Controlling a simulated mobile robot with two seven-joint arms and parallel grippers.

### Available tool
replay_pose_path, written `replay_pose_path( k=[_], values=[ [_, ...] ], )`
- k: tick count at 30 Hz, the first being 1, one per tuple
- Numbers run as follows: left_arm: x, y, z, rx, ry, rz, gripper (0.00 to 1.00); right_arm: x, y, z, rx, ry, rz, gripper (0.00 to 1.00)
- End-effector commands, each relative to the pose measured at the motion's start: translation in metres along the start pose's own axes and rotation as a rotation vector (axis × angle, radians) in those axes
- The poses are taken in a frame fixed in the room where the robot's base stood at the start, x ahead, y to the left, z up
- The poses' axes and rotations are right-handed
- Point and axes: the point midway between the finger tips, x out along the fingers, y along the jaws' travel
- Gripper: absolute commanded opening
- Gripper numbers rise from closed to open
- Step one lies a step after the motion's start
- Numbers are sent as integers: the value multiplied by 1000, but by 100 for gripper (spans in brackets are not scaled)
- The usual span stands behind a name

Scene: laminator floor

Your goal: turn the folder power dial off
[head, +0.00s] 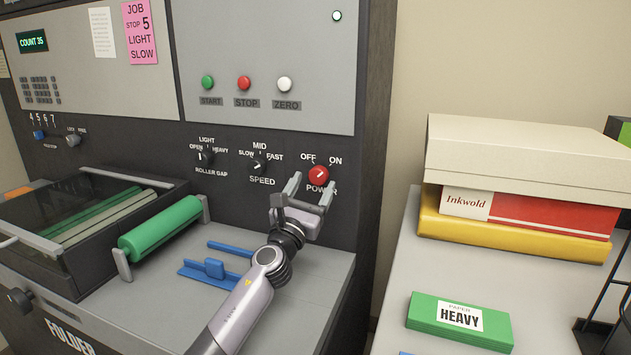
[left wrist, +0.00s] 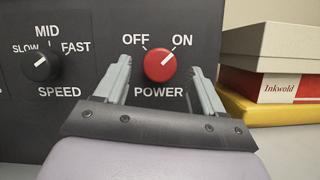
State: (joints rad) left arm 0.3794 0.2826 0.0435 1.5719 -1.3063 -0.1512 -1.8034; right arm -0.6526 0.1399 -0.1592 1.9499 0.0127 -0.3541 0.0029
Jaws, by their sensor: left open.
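The red power dial (head: 319,175) is on the dark front panel of the folder, below the words OFF and ON. In the left wrist view the dial (left wrist: 160,66) has a white pointer line aimed up and right, toward ON. My left gripper (head: 310,190) is open and empty in front of the panel. In the left wrist view its fingers (left wrist: 160,80) stand to the left and right of the dial, apart from it. The head view shows the fingertips just below and beside the dial. My right gripper is not in view.
The black speed dial (head: 258,166) and roller gap dial (head: 205,156) sit left of the power dial. Start, stop and zero buttons (head: 244,82) are above. A green roller (head: 160,229) is at left. Stacked boxes (head: 525,150) and a green paper pack (head: 460,320) lie at right.

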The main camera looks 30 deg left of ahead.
Motion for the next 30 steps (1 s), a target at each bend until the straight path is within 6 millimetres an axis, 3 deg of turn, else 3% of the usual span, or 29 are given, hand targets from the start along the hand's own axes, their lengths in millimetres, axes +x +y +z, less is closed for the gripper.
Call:
replay_pose_path(
  k=[7, 17, 22, 30],
  values=[
    [19, 0, 0, -1, -1, 1, 69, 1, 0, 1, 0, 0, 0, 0],
    [21, 0, 0, -1, 0, 0, 69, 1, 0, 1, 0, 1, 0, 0],
    [21, 0, 0, -1, 0, 0, 14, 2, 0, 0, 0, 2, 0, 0],
    [21, 0, 0, -14, 1, 6, 14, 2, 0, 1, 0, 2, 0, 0]
  ],
)
